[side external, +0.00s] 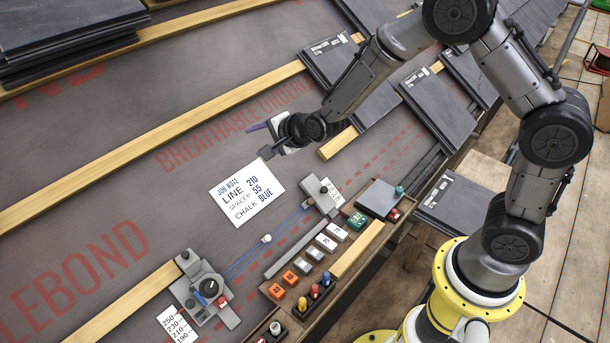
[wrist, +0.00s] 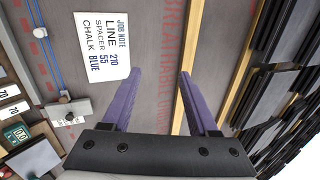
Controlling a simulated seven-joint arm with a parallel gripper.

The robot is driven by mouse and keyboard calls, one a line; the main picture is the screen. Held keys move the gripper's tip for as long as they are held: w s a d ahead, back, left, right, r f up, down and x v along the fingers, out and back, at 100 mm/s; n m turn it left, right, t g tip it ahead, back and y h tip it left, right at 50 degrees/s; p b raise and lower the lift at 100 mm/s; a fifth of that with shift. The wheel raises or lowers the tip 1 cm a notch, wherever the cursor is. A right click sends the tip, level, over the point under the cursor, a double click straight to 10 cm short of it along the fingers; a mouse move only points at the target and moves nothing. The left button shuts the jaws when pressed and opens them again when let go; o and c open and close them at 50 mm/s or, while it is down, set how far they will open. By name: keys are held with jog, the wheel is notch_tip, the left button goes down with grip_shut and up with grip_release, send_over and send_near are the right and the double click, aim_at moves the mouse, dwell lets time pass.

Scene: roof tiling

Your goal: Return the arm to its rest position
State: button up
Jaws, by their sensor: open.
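My gripper (wrist: 152,95) is open and empty, with two purple fingers spread apart in the wrist view. In the side external view my gripper (side external: 262,140) hangs above the dark roof membrane (side external: 130,150), beyond the white job note (side external: 246,189). The note reads line 210, spacer 55, chalk blue. It also shows in the wrist view (wrist: 103,45), left of the fingers. My arm reaches over from its yellow base at the lower right. Nothing is between the fingers.
A blue chalk line (side external: 250,254) runs between two grey fixtures (side external: 203,292) and (side external: 322,195). A tray (side external: 345,275) holds numbered blocks and coloured pegs. Wooden battens (side external: 150,146) cross the roof. Slates (side external: 437,108) lie at the upper right, and a slate stack (side external: 65,35) stands upper left.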

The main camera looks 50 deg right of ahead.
jog(key=s+d+r+n, duration=0.2)
jog(key=s+r+n, duration=0.1)
jog(key=s+r, duration=0.55)
jog(key=s+d+r+n, duration=0.25)
jog(key=s+r, duration=0.35)
jog(key=r, duration=0.6)
jog(key=s+f+n+g, duration=0.2)
jog(key=s+n, duration=0.4)
jog(key=s, duration=0.5)
jog(key=s+d+f+n+g, duration=0.1)
jog(key=s+f+n+g, duration=0.2)
jog(key=s+n, duration=0.3)
jog(key=s+f, duration=0.1)
jog(key=s, duration=0.4)
jog(key=shift+d+f+n, duration=0.15)
jog(key=shift+f+n, duration=0.2)
jog(key=shift+f, duration=0.05)
